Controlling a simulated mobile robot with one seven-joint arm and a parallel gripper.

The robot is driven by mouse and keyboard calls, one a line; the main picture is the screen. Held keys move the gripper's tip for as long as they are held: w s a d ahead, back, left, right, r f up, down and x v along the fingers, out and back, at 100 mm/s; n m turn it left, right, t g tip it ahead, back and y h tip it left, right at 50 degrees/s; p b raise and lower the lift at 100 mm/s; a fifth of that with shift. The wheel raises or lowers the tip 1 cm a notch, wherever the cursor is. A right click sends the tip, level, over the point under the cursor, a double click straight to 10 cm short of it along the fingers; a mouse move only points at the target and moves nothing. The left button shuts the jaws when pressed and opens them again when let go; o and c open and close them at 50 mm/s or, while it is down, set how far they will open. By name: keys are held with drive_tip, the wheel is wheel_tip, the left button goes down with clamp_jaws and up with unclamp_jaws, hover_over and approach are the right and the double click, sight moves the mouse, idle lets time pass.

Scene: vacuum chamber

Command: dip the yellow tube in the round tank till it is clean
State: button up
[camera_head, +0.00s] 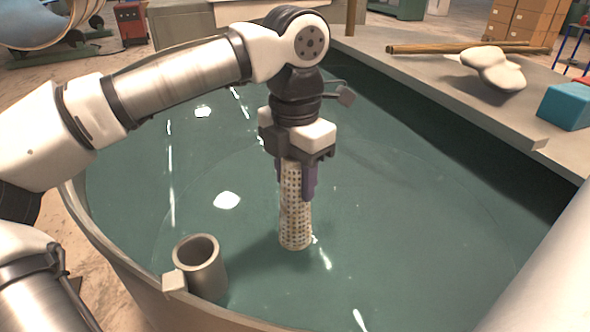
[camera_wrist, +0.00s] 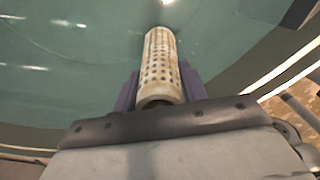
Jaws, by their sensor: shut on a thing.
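The tube (camera_head: 296,215) is pale cream-yellow with rows of dark spots or holes. It hangs about upright over the round tank (camera_head: 110,250), which is full of green liquid. My gripper (camera_head: 297,185) is shut on the tube's upper part, with a purple finger on each side. The tube's lower end is at or in the liquid; I cannot tell how deep. In the wrist view the tube (camera_wrist: 160,62) points away between the purple fingers, its far end against the green liquid. Dark spots show along it; I cannot tell whether they are dirt or holes.
A grey open cup (camera_head: 200,268) is fixed at the tank's near-left rim. On the ledge at right lie a pale lumpy stone (camera_head: 493,68), a wooden rod (camera_head: 450,47) and a blue box (camera_head: 566,106). The liquid around the tube is clear of objects.

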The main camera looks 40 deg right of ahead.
wheel_tip(320, 180, down, 18)
drive_tip(key=b, duration=1.2)
drive_tip(key=shift+r+b, duration=0.15)
drive_tip(key=shift+b, duration=0.2)
idle(2.2)
wheel_tip(320, 180, up, 20)
drive_tip(key=p, duration=1.5)
drive_tip(key=shift+r, duration=0.1)
wheel_tip(320, 180, up, 12)
drive_tip(key=p, duration=0.9)
